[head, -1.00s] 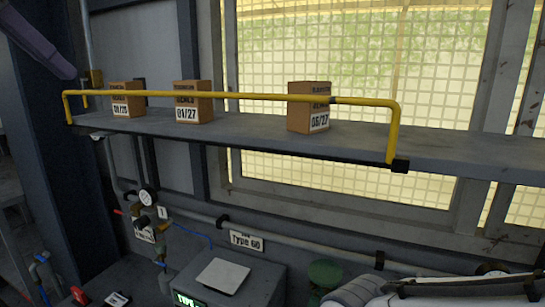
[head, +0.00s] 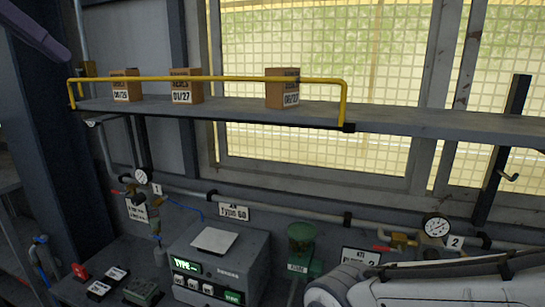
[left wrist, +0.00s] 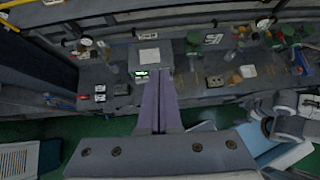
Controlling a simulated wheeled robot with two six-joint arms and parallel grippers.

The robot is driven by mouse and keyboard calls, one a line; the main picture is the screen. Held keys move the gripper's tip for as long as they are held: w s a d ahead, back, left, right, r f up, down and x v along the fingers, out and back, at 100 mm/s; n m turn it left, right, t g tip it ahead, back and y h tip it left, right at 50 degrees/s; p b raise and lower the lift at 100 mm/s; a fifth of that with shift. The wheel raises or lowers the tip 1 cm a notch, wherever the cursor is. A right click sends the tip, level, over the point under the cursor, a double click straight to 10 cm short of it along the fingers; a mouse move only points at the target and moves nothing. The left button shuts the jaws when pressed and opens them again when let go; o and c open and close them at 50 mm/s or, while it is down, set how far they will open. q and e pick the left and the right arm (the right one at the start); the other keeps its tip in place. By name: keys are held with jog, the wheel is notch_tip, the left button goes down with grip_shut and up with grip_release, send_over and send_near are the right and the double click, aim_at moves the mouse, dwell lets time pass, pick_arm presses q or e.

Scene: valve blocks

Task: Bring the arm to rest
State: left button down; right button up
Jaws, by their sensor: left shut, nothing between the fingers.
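My left gripper (head: 62,50) shows at the top left corner of the head view as a purple finger, high beside the left end of the shelf and clear of the boxes. In the left wrist view its two purple fingers (left wrist: 160,78) lie side by side, shut and empty. They point over the workbench, and nothing shows touching them. My right gripper is not seen in either view.
A grey shelf (head: 412,121) with a yellow rail (head: 225,79) carries three brown boxes (head: 186,86). Below, a grey device (head: 238,263) with a green display stands on the bench, near gauges (head: 437,225) and pipes. A green-topped valve (head: 301,234) stands to its right.

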pick_arm(q)
jog(key=w+d+n+t+h+b, duration=0.8)
jog(key=w+d+n+t+h, duration=0.1)
jog(key=w+d, duration=0.6)
jog(key=w+d+f+n+y+b, duration=0.2)
jog(key=f+n+y, duration=0.2)
jog(key=f+n, duration=0.55)
jog(key=w+d+f+n+y+b, duration=0.1)
jog(key=w+f+n+y+b, duration=0.2)
jog(key=f+n, duration=0.65)
jog(key=s+d+f+n+g+y+b, duration=0.1)
jog(key=s+d+f+g, duration=0.2)
jog(key=f, duration=0.7)
jog(key=s+d+f+n+g+y+b, duration=0.1)
jog(key=s+f+g, duration=0.35)
jog(key=f, duration=0.65)
jog(key=s+d+f+n+g+y+b, duration=0.15)
jog(key=s+f, duration=0.35)
jog(key=f, duration=0.5)
jog(key=s+f+g, duration=0.4)
jog(key=s+f, duration=0.3)
jog(key=s, duration=0.3)
jog(key=s+f+n+g+b, duration=0.1)
jog(key=s+f+g, duration=0.4)
jog(key=s+f, duration=0.3)
jog(key=s+y, duration=0.1)
jog(key=s, duration=0.2)
jog(key=shift+s+d+f, duration=0.2)
jog(key=shift+s+d, duration=0.05)
